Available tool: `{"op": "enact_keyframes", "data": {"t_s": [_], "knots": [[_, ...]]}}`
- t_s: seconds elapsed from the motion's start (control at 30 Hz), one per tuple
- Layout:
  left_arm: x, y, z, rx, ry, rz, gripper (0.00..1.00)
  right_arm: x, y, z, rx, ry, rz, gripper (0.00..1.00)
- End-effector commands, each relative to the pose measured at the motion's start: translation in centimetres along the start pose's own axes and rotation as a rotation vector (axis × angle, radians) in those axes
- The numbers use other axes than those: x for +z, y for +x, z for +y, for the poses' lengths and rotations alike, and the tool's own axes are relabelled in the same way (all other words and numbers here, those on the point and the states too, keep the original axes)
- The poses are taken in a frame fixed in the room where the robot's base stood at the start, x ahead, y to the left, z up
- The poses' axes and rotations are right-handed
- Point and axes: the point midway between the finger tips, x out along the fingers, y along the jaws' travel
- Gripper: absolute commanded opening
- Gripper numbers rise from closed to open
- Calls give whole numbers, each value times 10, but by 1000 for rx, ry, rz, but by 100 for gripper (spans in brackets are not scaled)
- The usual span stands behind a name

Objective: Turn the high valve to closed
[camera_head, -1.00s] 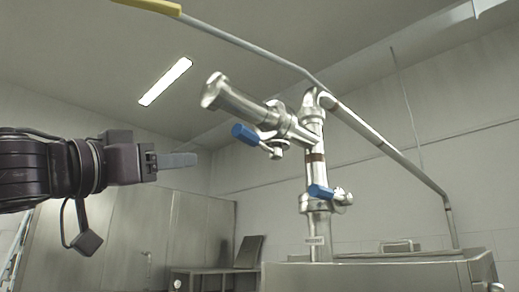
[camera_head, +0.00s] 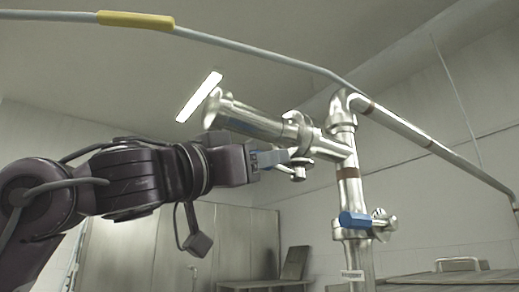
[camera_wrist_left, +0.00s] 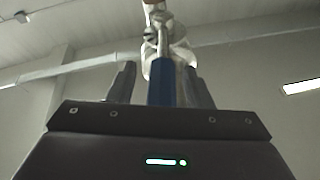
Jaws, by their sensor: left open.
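The high valve (camera_head: 299,171) sits under the slanted steel pipe, below its clamp. Its blue handle (camera_wrist_left: 160,82) shows clearly in the left wrist view, lying lengthwise between my two dark fingers with a gap on each side. In the head view most of the handle is hidden by my fingers. My left gripper (camera_head: 273,158) is open around the handle and is not clamped on it. In the wrist view the left gripper (camera_wrist_left: 160,85) points towards the valve body. My right gripper is not in view.
A lower valve with a blue handle (camera_head: 355,220) is on the upright pipe (camera_head: 350,190). A long thin pipe with a yellow sleeve (camera_head: 135,20) runs overhead. Steel cabinets (camera_head: 180,240) stand behind my arm.

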Motion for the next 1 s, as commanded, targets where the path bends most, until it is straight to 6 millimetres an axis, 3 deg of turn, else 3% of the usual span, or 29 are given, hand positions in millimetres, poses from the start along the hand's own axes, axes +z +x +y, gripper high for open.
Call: {"op": "enact_keyframes", "data": {"t_s": [0.23,0.57,1.0], "knots": [[0,0,0,-1,0,1,45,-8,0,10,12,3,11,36],[0,0,0,-1,0,1,1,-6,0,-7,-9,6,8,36],[0,0,2,-36,16,-6,0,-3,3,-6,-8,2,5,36]]}}
